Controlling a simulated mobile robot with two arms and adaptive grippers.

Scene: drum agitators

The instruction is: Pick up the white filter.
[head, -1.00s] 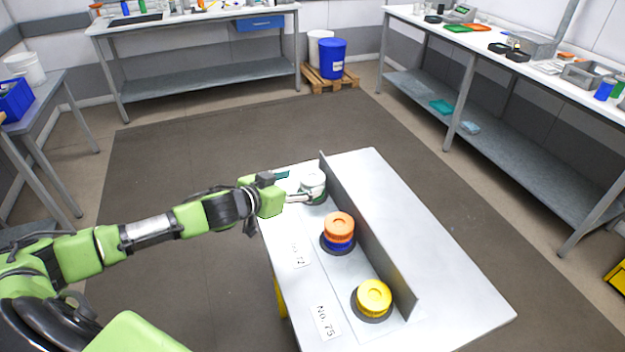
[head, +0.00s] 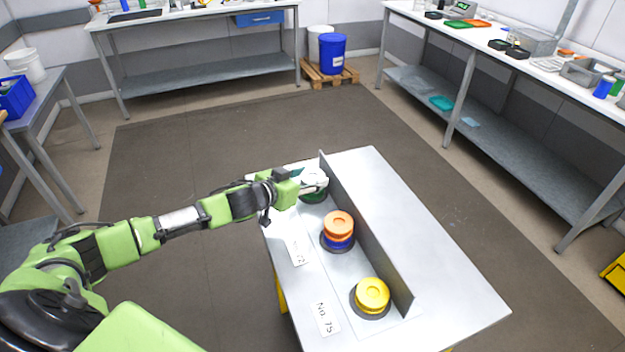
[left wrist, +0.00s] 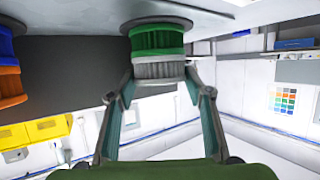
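The white filter (left wrist: 158,73) is a ribbed pale disc, stacked against a green ribbed disc (left wrist: 157,39) in the left wrist view. In the head view the white filter (head: 313,178) tops the green piece (head: 313,197) at the far end of the small table. My left gripper (left wrist: 160,82) has its two fingers on either side of the white filter. The fingers stand apart and very close to its sides; I cannot see clear contact. In the head view my left gripper (head: 309,186) reaches it from the left. My right gripper is not in view.
A blue disc with an orange disc (head: 338,222) on top and a yellow stack (head: 373,294) stand nearer on the table (head: 440,270). An upright grey divider (head: 367,238) runs just right of the stacks. Number labels (head: 324,319) lie at the left side.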

